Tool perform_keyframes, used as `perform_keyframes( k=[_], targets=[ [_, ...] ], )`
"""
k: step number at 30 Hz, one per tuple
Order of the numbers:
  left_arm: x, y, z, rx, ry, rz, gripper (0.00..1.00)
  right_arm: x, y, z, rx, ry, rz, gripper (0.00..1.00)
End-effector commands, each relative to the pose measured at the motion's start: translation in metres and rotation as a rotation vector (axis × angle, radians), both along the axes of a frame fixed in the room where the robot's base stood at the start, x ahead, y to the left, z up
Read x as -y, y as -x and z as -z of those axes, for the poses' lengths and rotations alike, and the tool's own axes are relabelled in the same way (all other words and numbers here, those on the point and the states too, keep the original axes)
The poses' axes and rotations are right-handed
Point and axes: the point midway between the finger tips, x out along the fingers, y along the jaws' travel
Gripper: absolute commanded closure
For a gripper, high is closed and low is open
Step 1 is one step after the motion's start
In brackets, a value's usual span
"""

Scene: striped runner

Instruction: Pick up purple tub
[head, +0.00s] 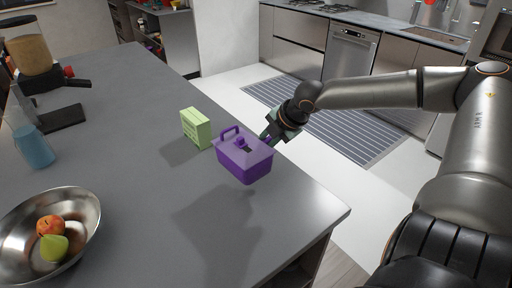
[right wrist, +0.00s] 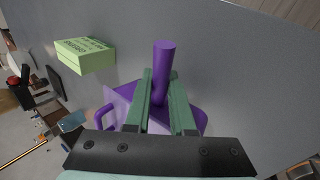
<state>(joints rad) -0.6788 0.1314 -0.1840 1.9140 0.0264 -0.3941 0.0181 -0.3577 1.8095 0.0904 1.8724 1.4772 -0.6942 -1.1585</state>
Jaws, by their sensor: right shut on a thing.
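The purple tub (head: 244,163) is a boxy container with a lid and looped handles, upright at the right part of the grey counter. Whether its base touches the counter I cannot tell. My right gripper (head: 270,137) reaches it from the right side, at the handle on that side. In the right wrist view, the green fingers of the right gripper (right wrist: 162,90) are shut on a purple bar of the tub (right wrist: 164,58). The tub's body is partly hidden behind the fingers. My left gripper is not in view.
A light green box (head: 196,128) stands just behind and left of the tub. A metal bowl (head: 84,213) with fruit, a blue-filled bottle (head: 33,148) and a blender (head: 32,58) stand at the left. The counter (head: 130,130) between is clear; its right edge is close to the tub.

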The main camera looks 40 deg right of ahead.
Motion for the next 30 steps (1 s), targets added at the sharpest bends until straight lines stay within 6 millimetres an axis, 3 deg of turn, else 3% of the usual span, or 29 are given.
perform_keyframes(
  k=[1,6,16,21,30],
  targets=[
    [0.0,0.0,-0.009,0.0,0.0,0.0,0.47,0.004,0.0,-0.013,0.011,-0.004,0.005,1.0],
    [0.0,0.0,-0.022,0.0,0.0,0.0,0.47,0.013,0.006,-0.027,0.011,-0.007,0.001,1.0],
    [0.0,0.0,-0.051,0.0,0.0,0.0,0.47,0.033,0.018,-0.037,0.008,0.0,0.001,1.0],
    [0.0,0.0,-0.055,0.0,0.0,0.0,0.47,0.058,0.034,-0.045,0.004,0.006,0.005,1.0],
    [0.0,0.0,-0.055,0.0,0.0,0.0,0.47,0.084,0.05,-0.057,0.005,0.002,0.004,1.0]
  ],
)
